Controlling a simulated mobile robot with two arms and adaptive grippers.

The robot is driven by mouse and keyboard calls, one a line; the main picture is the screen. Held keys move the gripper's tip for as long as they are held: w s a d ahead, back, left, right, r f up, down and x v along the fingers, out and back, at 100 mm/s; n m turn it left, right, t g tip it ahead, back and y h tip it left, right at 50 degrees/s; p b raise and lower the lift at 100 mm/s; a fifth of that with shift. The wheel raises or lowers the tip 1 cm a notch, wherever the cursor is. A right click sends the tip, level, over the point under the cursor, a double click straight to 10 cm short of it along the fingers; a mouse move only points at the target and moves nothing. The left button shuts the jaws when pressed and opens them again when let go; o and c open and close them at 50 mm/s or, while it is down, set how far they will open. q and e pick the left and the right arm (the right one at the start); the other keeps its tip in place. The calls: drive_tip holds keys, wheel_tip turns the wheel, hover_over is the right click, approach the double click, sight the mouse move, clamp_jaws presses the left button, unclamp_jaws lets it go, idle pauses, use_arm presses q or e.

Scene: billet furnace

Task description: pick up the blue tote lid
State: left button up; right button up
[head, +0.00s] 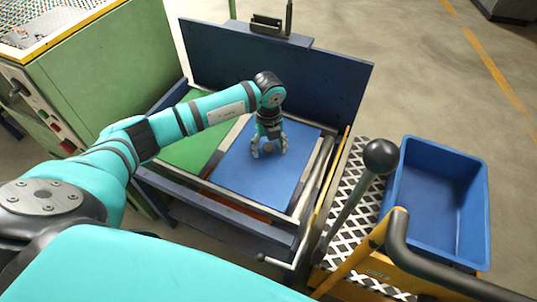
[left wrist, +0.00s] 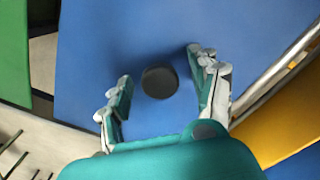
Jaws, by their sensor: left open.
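The blue tote lid (head: 245,170) is a flat blue panel with a dark round knob, lying in the framed bench. In the left wrist view the lid (left wrist: 110,50) fills the middle, and its knob (left wrist: 159,82) sits between my fingers. My left gripper (head: 268,150) points down over the lid at the knob, its fingers partly hiding it in the head view. In the left wrist view the gripper (left wrist: 160,95) is open, with a finger on each side of the knob and gaps to both. Whether the fingertips touch the lid is unclear. My right gripper is not in view.
A green panel (head: 193,143) lies left of the lid. A dark blue back wall (head: 300,72) stands behind it. An empty blue tote (head: 437,215) sits at the right, beside a black ball-topped lever (head: 381,157). A green cabinet (head: 110,70) stands at the left.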

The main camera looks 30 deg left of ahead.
use_arm(q)
clamp_jaws()
idle(0.3)
drive_tip(key=shift+r, duration=0.1)
